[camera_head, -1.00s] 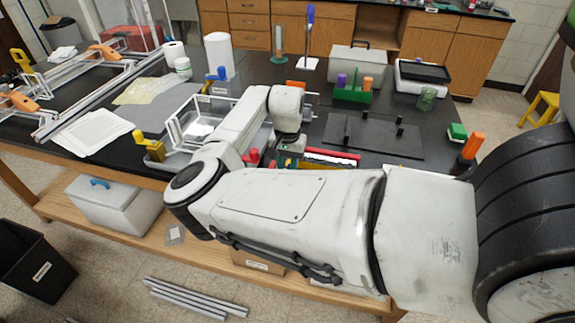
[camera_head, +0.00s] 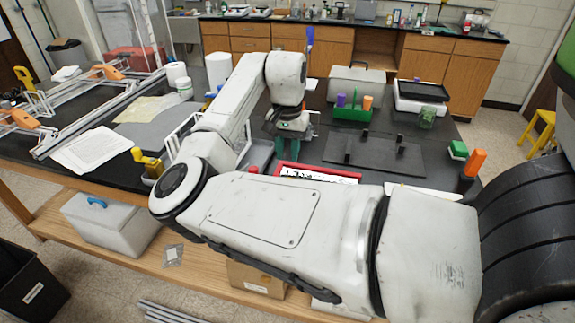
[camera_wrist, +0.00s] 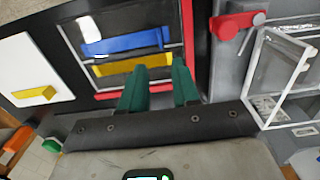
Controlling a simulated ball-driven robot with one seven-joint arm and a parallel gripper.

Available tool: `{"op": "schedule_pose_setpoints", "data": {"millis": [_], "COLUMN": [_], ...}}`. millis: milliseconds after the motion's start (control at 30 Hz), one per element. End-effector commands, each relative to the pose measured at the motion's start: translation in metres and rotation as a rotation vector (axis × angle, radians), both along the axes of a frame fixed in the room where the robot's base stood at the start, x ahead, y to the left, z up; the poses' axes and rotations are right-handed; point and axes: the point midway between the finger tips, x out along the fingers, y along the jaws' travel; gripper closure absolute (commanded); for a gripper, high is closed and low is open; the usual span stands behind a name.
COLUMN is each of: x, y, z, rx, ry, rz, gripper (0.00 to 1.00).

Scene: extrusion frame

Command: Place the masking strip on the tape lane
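In the wrist view, a red-edged tray (camera_wrist: 188,50) holds a blue strip (camera_wrist: 125,41) and, nearer my gripper, a yellow strip (camera_wrist: 133,65). I cannot tell which of these, if either, is the masking strip, or which surface is the tape lane. The tray's red edge also shows in the head view (camera_head: 283,170).
A red clamp-like part (camera_wrist: 235,24) and a clear-walled bin (camera_wrist: 285,75) are right of the tray in the wrist view. A white plate (camera_wrist: 28,85) with a yellow block lies left. A dark board (camera_head: 375,152) and green caddy (camera_head: 352,112) stand right of my gripper in the head view.

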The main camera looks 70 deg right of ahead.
Motion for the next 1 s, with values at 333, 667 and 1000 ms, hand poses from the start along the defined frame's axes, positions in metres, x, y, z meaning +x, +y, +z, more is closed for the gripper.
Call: {"op": "schedule_pose_setpoints", "data": {"millis": [333,667,1000], "x": [-0.005,-0.033,-0.022], "y": [-0.002,-0.012,0.035], "z": [0.002,-0.027,-0.074], "rx": [-0.024,-0.302,-0.496], "ry": [0.011,0.102,0.127], "rz": [0.001,0.144,0.554], "gripper": [0.69,0.69,0.69]}}
